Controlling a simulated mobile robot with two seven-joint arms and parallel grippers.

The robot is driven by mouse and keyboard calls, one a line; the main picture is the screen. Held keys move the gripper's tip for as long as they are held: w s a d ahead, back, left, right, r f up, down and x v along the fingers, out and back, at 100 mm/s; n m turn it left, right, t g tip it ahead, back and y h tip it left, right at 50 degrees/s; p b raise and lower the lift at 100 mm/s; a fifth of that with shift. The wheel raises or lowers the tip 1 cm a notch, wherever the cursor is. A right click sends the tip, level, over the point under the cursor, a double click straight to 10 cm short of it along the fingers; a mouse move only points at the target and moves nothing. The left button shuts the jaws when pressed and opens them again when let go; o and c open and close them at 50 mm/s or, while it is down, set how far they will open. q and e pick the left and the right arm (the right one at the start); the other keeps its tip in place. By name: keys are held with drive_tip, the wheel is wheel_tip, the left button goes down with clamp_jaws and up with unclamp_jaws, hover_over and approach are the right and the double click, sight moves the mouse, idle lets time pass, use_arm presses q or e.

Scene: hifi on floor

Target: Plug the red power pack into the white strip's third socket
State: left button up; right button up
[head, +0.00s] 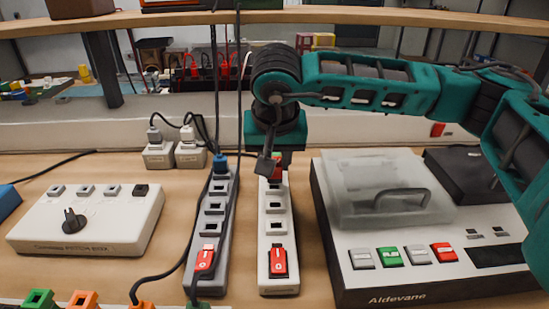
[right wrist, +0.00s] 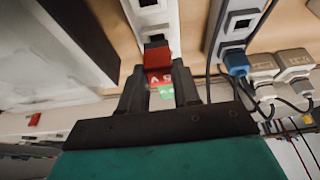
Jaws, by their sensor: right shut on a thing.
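The white strip (head: 277,240) lies lengthwise on the wooden bench, with a red rocker switch (head: 278,262) at its near end and open sockets along its top. My right gripper (head: 268,168) points down over the strip's far end and hides part of it. In the right wrist view my right gripper (right wrist: 160,90) is shut on the red power pack (right wrist: 158,77), which has a pale marking and a green patch. The pack is at the far end of the white strip (right wrist: 150,16); whether it is seated in a socket is unclear. My left gripper is not in view.
A grey strip (head: 210,215) with a blue plug (head: 220,163) runs close on the left. A white box with a dark knob (head: 73,220) is farther left. The Aldevane unit (head: 400,297) stands close on the right. Cables and two adapters (head: 189,153) lie behind.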

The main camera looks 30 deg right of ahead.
drive_tip(key=shift+f+b, duration=0.7)
drive_tip(key=shift+f, duration=0.05)
idle(0.9)
idle(0.5)
drive_tip(key=shift+f+b, duration=0.25)
drive_tip(key=shift+b, duration=0.35)
idle(2.0)
drive_tip(key=o, duration=1)
drive_tip(key=shift+o, duration=0.2)
